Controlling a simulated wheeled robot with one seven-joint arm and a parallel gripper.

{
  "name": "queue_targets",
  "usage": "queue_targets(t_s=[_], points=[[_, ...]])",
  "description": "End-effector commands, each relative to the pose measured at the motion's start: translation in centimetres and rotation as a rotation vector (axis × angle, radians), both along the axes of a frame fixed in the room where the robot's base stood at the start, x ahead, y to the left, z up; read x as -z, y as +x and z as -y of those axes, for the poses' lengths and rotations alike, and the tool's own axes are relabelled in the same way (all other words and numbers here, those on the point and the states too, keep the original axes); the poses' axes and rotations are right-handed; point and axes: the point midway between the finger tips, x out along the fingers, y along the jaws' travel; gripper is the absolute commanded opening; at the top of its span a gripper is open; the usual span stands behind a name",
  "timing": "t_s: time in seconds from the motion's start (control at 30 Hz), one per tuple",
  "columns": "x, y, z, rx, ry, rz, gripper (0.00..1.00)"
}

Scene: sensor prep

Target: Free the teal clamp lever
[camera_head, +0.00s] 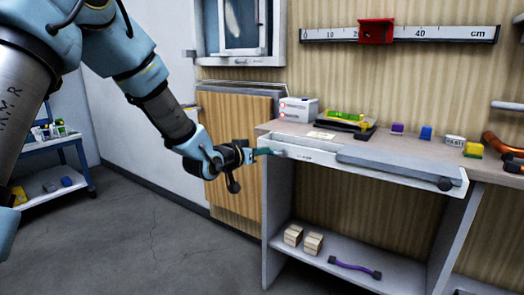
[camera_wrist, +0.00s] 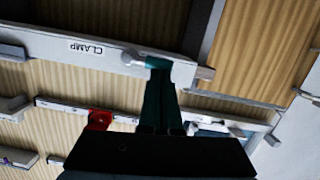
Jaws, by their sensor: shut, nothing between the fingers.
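The clamp lever shows in the wrist view with a pale grey arm and a teal end (camera_wrist: 158,62), on the pale rail (camera_wrist: 60,48) beside a CLAMP label (camera_wrist: 87,48). My gripper (camera_wrist: 160,78) is shut and empty, its dark teal fingers side by side with their tips at or just before the lever's teal end. I cannot tell whether they touch. In the head view my gripper (camera_head: 256,153) reaches the left end of the bench front, where lever and fingers blend together.
The bench (camera_head: 400,150) carries a long grey cover (camera_head: 390,167) with a dark knob, a yellow-green item on a black base (camera_head: 350,120) and several small blocks. A lower shelf (camera_head: 320,262) holds wooden blocks and a purple handle (camera_head: 355,268). Open floor lies left of the bench.

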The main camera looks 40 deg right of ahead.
Motion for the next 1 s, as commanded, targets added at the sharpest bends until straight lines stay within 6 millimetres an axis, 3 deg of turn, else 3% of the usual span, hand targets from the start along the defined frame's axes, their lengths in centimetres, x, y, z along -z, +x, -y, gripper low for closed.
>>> queue_targets(t_s=[1.0], points=[[1.4, 0.2, -0.1, 0.000, -0.078, -0.296, 0.00]])
